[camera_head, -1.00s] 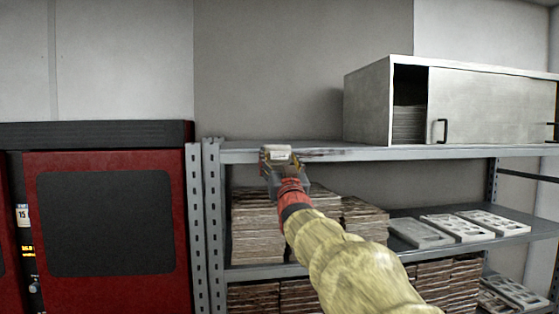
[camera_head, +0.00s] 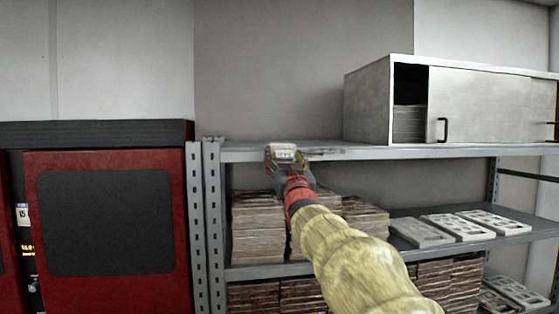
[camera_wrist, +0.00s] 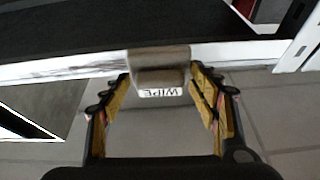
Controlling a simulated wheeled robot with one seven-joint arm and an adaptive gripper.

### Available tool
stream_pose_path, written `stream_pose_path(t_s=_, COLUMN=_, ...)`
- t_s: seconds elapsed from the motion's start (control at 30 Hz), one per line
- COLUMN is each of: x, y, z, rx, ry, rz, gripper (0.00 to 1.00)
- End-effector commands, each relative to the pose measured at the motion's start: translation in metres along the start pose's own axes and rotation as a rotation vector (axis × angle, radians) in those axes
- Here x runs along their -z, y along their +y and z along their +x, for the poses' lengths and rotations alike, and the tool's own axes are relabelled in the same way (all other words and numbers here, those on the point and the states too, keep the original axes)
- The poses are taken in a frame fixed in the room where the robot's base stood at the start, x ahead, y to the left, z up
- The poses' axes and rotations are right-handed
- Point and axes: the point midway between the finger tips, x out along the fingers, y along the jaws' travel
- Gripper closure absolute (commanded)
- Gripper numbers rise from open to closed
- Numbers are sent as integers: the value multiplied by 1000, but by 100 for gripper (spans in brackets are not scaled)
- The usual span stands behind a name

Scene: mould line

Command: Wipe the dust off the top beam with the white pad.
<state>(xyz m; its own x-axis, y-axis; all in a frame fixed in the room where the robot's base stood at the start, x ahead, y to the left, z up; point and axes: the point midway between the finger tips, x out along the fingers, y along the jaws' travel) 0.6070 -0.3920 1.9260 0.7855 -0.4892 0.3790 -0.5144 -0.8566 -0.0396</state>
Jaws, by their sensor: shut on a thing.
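My gripper (camera_head: 284,164) is in front of the top beam (camera_head: 375,154) of the grey shelf rack, near its left end. In the wrist view my gripper (camera_wrist: 160,100) is shut on the wipe pad (camera_wrist: 160,58), a pale block labelled "WIPE", between its yellow-padded fingers. The pad (camera_head: 283,150) is at the height of the beam and appears to be against it. Dark dust smudges (camera_head: 322,151) lie along the beam just right of the pad. In the wrist view the beam (camera_wrist: 60,68) runs across, with dark streaks left of the pad.
A metal cabinet (camera_head: 366,105) with a sliding door stands on the top shelf at right. Below are stacks of brown boards (camera_head: 258,225) and grey mould trays (camera_head: 420,232). A red machine (camera_head: 105,285) stands left of the rack's upright (camera_head: 212,230).

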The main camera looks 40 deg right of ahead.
Motion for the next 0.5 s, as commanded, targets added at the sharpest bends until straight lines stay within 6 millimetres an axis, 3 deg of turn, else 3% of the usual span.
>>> stream_pose_path(t_s=0.5, x=3, y=28, z=0, rx=-1, ry=2, rz=-1, gripper=60)
